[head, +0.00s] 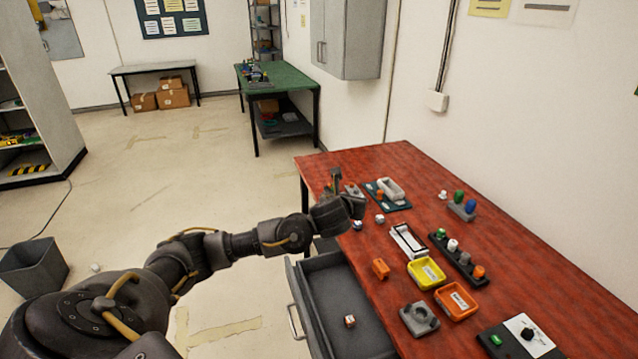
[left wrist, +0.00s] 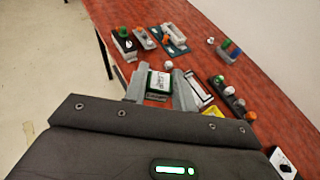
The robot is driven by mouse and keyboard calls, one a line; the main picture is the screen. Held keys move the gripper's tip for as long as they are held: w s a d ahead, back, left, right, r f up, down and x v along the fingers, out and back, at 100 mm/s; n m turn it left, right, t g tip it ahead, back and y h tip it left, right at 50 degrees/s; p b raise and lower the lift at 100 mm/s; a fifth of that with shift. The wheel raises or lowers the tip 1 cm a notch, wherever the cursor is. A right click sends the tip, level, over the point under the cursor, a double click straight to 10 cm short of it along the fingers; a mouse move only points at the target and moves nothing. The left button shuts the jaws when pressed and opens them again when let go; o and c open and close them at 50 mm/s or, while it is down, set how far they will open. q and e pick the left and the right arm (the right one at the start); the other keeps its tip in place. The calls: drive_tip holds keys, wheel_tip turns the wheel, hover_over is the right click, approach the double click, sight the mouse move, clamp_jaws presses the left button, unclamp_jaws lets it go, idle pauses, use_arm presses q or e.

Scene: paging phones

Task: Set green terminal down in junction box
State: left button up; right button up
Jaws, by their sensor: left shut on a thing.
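My left gripper (head: 357,207) is over the near left part of the red table. In the left wrist view its two grey fingers (left wrist: 160,88) are shut on a small block with a white marked face and green edges, the green terminal (left wrist: 158,82). In the head view I cannot make out the terminal clearly at the gripper. A light grey open box (head: 391,188), which looks like the junction box, lies on a dark green board beyond the gripper; it also shows in the left wrist view (left wrist: 174,32). The terminal is apart from it. My right gripper is not in view.
A white tray (head: 407,240), a dark rack of coloured knobs (head: 459,260), a yellow bin (head: 426,272) and an orange bin (head: 456,301) stand to the right. An open drawer (head: 345,297) juts out at the front.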

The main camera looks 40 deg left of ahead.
use_arm(q)
drive_tip(key=s+d+r+m+h+b, duration=0.1)
drive_tip(key=s+d+h, duration=0.1)
drive_tip(key=s+d, duration=0.3)
drive_tip(key=s+d+r+m+h+b, duration=0.1)
drive_tip(key=s+d+m+h, duration=0.1)
drive_tip(key=d, duration=0.5)
drive_tip(key=s+d+f+b, duration=0.1)
drive_tip(key=s+f+b, duration=0.3)
drive_tip(key=s+b, duration=0.1)
drive_tip(key=shift+s+f+t+b, duration=0.15)
drive_tip(key=shift+f+t+b, duration=0.2)
drive_tip(key=shift+b, duration=0.3)
